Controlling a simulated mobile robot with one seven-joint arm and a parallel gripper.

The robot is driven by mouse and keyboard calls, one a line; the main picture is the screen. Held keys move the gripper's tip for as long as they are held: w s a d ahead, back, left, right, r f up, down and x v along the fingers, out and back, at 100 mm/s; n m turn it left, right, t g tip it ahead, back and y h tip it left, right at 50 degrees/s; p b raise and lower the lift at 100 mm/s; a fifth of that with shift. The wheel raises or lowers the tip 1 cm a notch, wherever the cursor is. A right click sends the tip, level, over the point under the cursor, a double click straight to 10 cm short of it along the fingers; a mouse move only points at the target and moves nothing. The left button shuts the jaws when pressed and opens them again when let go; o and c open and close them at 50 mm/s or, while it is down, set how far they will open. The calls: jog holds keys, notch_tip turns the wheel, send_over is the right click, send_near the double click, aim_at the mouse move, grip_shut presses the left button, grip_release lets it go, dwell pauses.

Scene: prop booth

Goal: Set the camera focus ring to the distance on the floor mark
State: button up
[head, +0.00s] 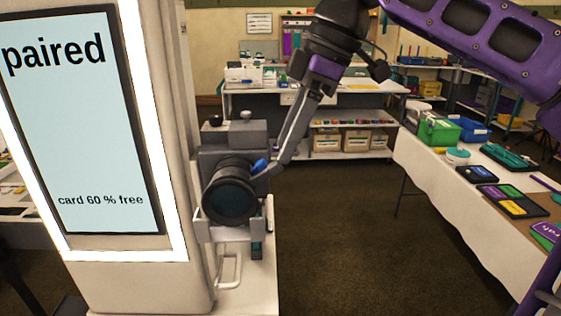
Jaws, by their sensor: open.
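The grey camera (236,136) sits on a white bracket (243,228) at the side of the booth, its dark lens (231,194) facing me. The focus ring cannot be made out apart from the rest of the lens barrel, and no distance numbers can be read. My gripper (262,172) is open at the upper right of the lens, close beside the barrel. A small blue piece shows there; I cannot tell whether it belongs to the lens or the gripper, or whether they touch. No floor mark is visible on the dark floor (340,235).
The white booth column (140,278) with its lit screen (82,140) reading "paired" and "card 60 % free" stands close on the left. A white-covered table (440,185) with trays and bins runs along the right. Shelves stand behind. The middle floor is clear.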

jog(key=shift+x, duration=1.6)
grip_shut()
